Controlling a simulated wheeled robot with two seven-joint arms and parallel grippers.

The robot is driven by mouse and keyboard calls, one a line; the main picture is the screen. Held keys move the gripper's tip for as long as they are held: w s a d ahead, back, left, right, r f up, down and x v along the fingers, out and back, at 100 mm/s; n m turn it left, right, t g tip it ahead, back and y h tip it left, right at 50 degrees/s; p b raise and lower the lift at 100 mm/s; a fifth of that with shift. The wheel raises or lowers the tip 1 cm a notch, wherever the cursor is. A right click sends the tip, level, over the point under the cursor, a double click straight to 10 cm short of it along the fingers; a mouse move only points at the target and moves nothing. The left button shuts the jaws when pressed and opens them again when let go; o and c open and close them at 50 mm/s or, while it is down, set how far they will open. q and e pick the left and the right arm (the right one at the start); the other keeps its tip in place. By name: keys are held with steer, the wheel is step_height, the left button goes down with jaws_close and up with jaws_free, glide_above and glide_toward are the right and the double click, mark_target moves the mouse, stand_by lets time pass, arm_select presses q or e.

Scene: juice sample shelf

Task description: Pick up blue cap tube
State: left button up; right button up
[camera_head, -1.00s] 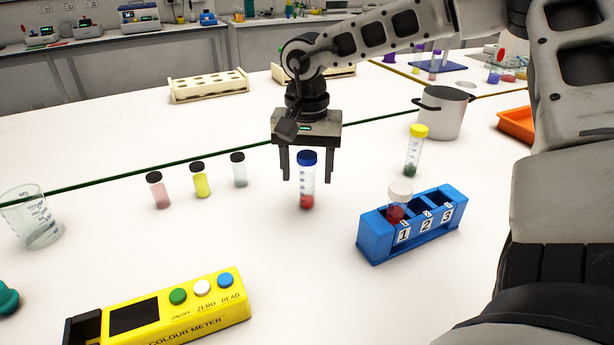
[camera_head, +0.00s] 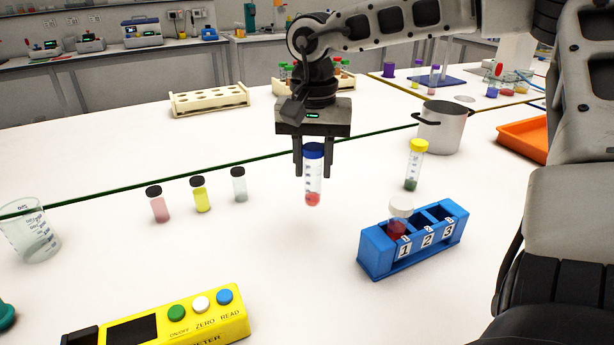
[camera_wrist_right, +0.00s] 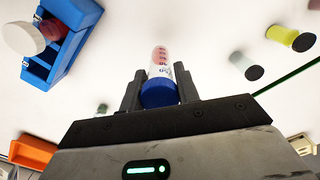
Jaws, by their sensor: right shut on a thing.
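The blue cap tube (camera_head: 313,176) has a clear body with red contents at its bottom. It hangs upright just above the white table, with a faint shadow below it. My right gripper (camera_head: 313,170) points down with its fingers on either side of the blue cap and is shut on the tube. In the right wrist view the tube (camera_wrist_right: 160,68) shows between the two fingers (camera_wrist_right: 159,92), its blue cap nearest the gripper body. My left gripper is not in view.
A blue numbered rack (camera_head: 375,256) with a white-capped tube (camera_head: 400,212) stands at right. A yellow cap tube (camera_head: 415,165) and a metal pot (camera_head: 444,128) stand behind it. Several small black-capped vials (camera_head: 200,195) are at left. A yellow colour meter (camera_head: 205,325) lies in front.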

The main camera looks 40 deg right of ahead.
arm_select(q)
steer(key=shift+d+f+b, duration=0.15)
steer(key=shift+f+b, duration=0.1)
steer(key=shift+b, duration=0.5)
arm_select(e)
steer(key=s+r, duration=0.8)
steer(key=s, duration=0.4)
steer(key=shift+s+a, duration=0.25)
steer(key=shift+a, duration=0.15)
